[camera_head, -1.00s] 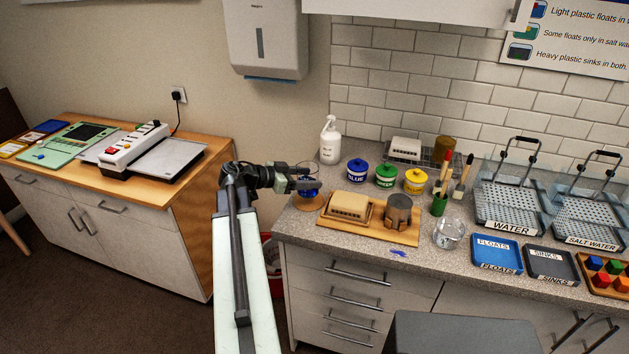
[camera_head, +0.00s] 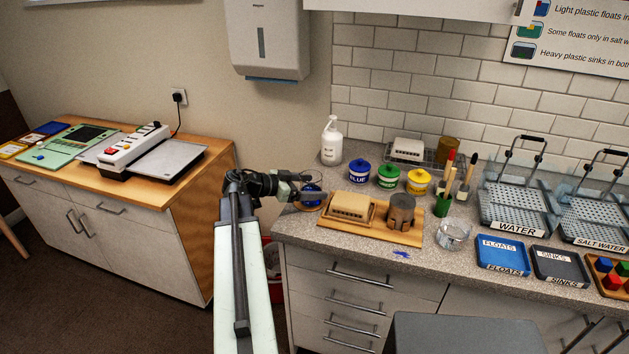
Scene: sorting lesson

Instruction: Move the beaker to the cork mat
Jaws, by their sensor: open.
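A small round vessel with dark blue contents (camera_head: 312,187), seemingly the beaker, stands at the left end of the counter. A round brown mat (camera_head: 309,208), seemingly the cork mat, shows under it. My gripper (camera_head: 313,195) is open at the blue vessel, its fingers reaching across it from the left and hiding part of it. I cannot tell whether the fingers touch it. A clear glass vessel (camera_head: 453,236) stands apart, further right on the counter.
Close to the right is a wooden board (camera_head: 382,236) with a tan block (camera_head: 350,205) and a grey-brown cylinder (camera_head: 401,211). Lidded blue, green and yellow pots and a white pump bottle (camera_head: 331,142) stand behind. A blue smear (camera_head: 401,254) marks the counter front.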

